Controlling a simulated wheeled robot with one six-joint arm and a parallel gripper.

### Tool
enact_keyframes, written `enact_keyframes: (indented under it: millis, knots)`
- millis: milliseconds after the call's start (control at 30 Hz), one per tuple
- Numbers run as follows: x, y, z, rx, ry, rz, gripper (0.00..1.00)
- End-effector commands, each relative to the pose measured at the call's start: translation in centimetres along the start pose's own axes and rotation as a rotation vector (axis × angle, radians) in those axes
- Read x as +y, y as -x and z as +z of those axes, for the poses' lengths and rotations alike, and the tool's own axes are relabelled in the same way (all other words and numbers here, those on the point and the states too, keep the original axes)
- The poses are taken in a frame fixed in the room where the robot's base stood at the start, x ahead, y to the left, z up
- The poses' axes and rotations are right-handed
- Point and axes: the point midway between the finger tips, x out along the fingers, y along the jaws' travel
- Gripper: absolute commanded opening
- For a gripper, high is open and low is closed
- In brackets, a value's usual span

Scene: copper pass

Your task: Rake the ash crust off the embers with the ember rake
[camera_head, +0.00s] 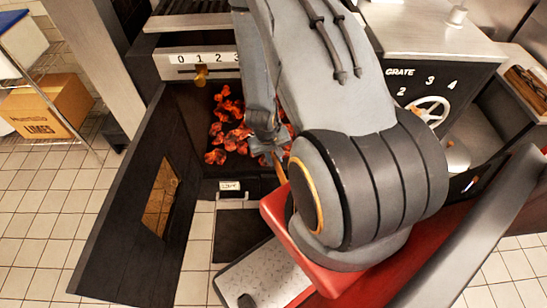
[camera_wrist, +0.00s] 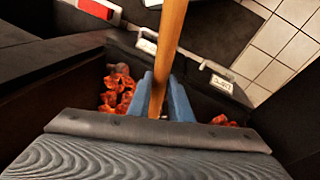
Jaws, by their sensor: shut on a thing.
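The glowing red-orange embers (camera_head: 230,125) lie in a dark firebox behind an open door in the head view. In the wrist view, embers (camera_wrist: 116,92) show on both sides of my fingers. I cannot make out a separate ash crust. My gripper (camera_wrist: 163,98) is shut on the wooden handle of the ember rake (camera_wrist: 170,40), which runs up out of the wrist view. The rake's head is not visible. In the head view, my gripper (camera_head: 265,145) is at the right part of the ember bed, and my arm hides part of the embers.
The dark firebox door (camera_head: 130,215) stands open at the left. A slider with numbers (camera_head: 200,72) is above the opening. A grate handwheel (camera_head: 430,112) is at the right. A cardboard box (camera_head: 45,107) sits on a shelf at the far left. Tiled floor is open at lower left.

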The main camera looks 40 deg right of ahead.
Motion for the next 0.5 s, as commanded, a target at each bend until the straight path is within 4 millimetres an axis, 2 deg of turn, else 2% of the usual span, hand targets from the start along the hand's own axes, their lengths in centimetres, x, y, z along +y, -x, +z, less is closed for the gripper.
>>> enact_keyframes:
  millis: [500]
  knots:
    - [-0.2,-1.2,0.1,0.000,-0.001,0.000,0.00]
